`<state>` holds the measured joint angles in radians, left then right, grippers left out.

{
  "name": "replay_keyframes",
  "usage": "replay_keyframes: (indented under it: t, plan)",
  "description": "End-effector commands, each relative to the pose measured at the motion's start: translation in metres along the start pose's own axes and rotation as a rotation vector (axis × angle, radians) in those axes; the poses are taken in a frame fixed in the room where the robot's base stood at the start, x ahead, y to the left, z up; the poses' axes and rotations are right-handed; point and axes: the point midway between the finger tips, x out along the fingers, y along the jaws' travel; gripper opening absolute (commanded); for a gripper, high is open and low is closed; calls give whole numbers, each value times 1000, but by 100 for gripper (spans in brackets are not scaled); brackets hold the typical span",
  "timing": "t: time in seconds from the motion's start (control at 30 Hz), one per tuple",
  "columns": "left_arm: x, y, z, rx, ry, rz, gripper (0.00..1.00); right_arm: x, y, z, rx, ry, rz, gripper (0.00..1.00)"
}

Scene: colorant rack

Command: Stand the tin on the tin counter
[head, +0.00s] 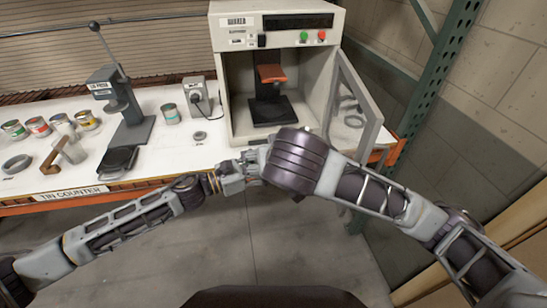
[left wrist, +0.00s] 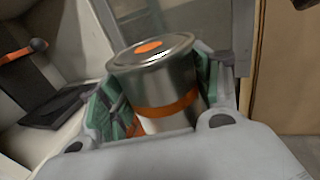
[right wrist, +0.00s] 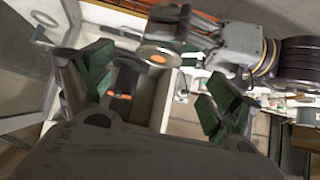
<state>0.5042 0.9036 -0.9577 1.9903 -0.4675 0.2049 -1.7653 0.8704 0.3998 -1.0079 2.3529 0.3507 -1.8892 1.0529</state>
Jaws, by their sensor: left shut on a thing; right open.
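The tin (left wrist: 155,85) is a silver can with an orange band and an orange dot on its closed lid. My left gripper (head: 240,172) is shut around it, in front of the counter's edge; in the head view my right wrist largely hides the tin. Its lid also shows in the right wrist view (right wrist: 158,57), beyond my right gripper (right wrist: 155,92), whose fingers are spread open and empty. In the head view the two grippers are close together. The tin counter (head: 182,152) is a white top with a "TIN COUNTER" label on its front edge, left of my left gripper.
A grey machine (head: 225,75) with an open door (head: 357,95) stands behind my grippers. A lever press (head: 130,125), a small grey box (head: 197,90), a loose tin (head: 170,114) and several coloured tins (head: 38,126) stand on the counter.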

Motion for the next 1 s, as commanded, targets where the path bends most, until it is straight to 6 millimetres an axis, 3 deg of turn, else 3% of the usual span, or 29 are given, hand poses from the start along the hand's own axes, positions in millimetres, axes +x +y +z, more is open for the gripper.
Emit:
replay_keyframes:
  t: [0.6,1.0]
  plan:
    - [0,0,1,1,-1,0,17,74,0,0,0,-1,2,90]
    - [0,0,1,1,-1,0,17,93,0,0,0,1,0,90]
